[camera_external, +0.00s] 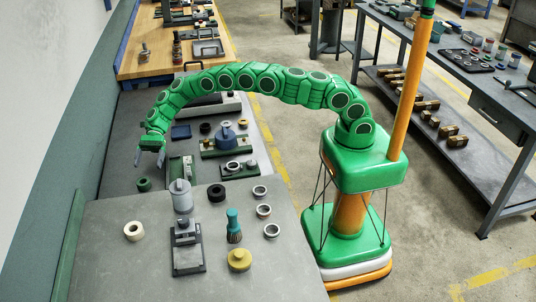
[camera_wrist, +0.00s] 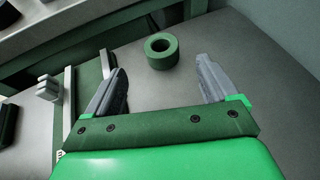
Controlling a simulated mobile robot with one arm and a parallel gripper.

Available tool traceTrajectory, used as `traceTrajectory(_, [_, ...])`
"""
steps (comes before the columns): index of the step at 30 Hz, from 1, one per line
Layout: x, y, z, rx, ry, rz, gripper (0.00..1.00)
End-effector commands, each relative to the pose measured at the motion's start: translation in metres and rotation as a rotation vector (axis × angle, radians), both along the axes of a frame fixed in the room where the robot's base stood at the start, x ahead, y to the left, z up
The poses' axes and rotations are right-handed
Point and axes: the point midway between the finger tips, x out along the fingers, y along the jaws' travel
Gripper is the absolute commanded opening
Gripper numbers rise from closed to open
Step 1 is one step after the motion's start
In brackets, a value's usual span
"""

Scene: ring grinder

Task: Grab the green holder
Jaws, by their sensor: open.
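The green holder (camera_wrist: 152,60) is a short, thick green ring with a round hole, lying flat on the grey table. In the wrist view it sits ahead of and between the two fingertips. In the outside view the green holder (camera_external: 144,185) is on the grey bench top, below my gripper (camera_external: 149,161). My gripper (camera_wrist: 161,70) is open and empty, its grey fingers apart on either side of the line to the holder. The fingers do not appear to touch it.
A green-based fixture (camera_external: 190,178) with a pale rail stands just right of the holder. The near bench holds a grey cylinder on a stand (camera_external: 181,200), a cream ring (camera_external: 134,231) and several other parts. A wall runs along the left. Bare bench lies around the holder.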

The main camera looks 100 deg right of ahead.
Motion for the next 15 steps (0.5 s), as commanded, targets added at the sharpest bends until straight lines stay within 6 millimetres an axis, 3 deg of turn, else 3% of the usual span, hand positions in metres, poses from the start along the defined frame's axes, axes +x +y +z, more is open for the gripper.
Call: traceTrajectory(15, [0.011,0.038,-0.017,0.001,0.000,0.004,0.87])
